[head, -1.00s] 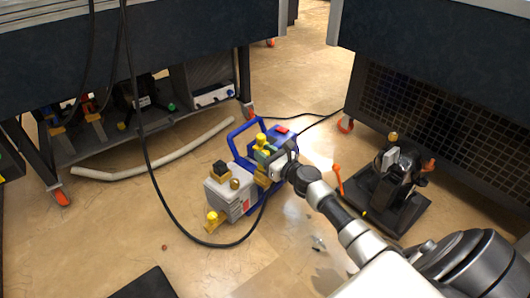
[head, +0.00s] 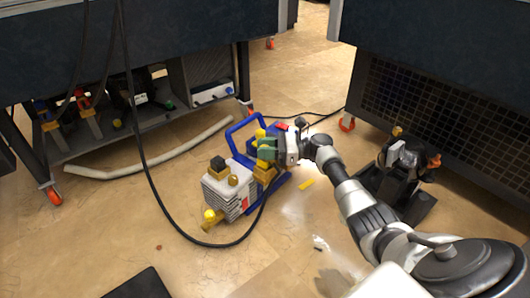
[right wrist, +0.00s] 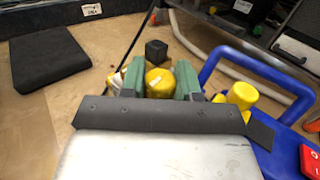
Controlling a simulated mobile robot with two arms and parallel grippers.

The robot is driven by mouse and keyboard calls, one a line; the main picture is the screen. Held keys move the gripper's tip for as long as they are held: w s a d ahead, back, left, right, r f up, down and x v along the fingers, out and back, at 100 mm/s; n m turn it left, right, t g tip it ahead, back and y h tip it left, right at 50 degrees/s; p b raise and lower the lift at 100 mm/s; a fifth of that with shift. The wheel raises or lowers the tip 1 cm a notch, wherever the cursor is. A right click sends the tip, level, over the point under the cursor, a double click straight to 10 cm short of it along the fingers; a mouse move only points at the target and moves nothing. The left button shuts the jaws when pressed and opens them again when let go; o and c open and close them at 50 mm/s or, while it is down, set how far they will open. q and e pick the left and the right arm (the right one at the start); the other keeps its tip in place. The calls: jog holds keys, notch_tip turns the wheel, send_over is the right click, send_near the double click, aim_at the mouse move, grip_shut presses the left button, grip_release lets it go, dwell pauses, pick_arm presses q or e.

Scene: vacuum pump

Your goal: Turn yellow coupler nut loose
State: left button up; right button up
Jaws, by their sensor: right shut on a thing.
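The vacuum pump (head: 228,190) stands on the floor, with a pale ribbed body and a blue handle frame (head: 236,130). My right gripper (head: 267,150) is at the pump's top, coming in from the right. In the right wrist view its two green fingers (right wrist: 159,82) are shut on the yellow coupler nut (right wrist: 158,80), one on each side. The nut's lower part is hidden by the gripper body. Another yellow cap (right wrist: 241,94) sits to the right, by the blue handle. My left gripper is not in view.
A black hose (head: 150,178) hangs down and loops to the pump. A black device (head: 402,165) stands on a base to the right. Benches stand behind on both sides. A pale tube (head: 150,165) lies on the floor at left.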

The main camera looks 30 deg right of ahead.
jog(key=shift+a+n+g, duration=0.1)
jog(key=shift+n+g, duration=0.2)
jog(key=shift+g, duration=0.1)
jog(key=o, duration=0.9)
jog(key=shift+o, duration=0.2)
jog(key=p+v, duration=0.3)
jog(key=v, duration=0.7)
jog(key=shift+d+f, duration=0.25)
jog(key=shift+d, duration=0.15)
jog(key=shift+s, duration=0.2)
